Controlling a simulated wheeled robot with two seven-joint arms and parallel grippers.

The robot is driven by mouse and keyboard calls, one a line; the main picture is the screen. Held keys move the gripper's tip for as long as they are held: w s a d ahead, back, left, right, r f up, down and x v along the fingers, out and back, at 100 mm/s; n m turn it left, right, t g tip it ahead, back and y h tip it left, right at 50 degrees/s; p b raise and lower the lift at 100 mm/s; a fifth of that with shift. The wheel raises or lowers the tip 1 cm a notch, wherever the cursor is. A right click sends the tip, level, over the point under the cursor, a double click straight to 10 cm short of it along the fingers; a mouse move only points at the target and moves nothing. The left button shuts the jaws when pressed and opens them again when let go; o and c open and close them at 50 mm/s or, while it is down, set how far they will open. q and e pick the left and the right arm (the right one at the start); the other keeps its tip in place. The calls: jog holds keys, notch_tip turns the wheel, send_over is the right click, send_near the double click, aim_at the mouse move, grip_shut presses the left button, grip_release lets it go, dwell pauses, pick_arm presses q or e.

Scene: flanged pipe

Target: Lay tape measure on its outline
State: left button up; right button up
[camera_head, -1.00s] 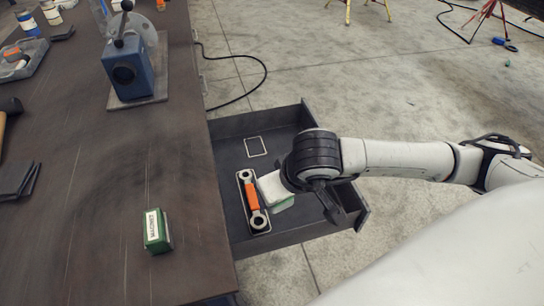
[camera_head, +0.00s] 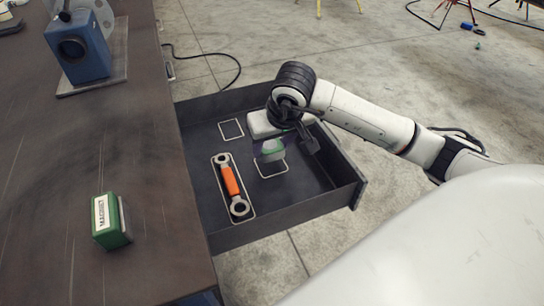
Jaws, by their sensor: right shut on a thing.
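My right gripper (camera_head: 283,145) is over the open drawer (camera_head: 305,205), pointing down and shut on a small pale green and grey thing (camera_head: 271,150), which I take for the tape measure. The hand partly hides it. It is just above or at the far side of a white outline (camera_head: 269,175) on the drawer floor; I cannot tell whether it touches the floor. Part of this outline is covered. My left gripper is not in view.
An orange-handled wrench (camera_head: 231,184) lies in its own outline in the drawer, left of my gripper. An empty square outline (camera_head: 231,129) is farther back. A green labelled box (camera_head: 111,221) and a blue device (camera_head: 79,50) stand on the dark bench (camera_head: 95,140).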

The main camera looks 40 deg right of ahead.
aim_at(272, 155)
jog(key=shift+f, duration=1.85)
jog(key=shift+f+b, duration=0.2)
jog(key=shift+b, duration=0.25)
jog(key=o, duration=1.3)
jog(key=shift+o, duration=0.2)
jog(key=shift+r, duration=0.1)
jog(key=shift+r+p, duration=0.25)
jog(key=shift+p, duration=0.15)
jog(key=p+v, duration=0.1)
jog(key=v, duration=1)
jog(key=shift+s+r, duration=0.3)
jog(key=shift+a, duration=0.1)
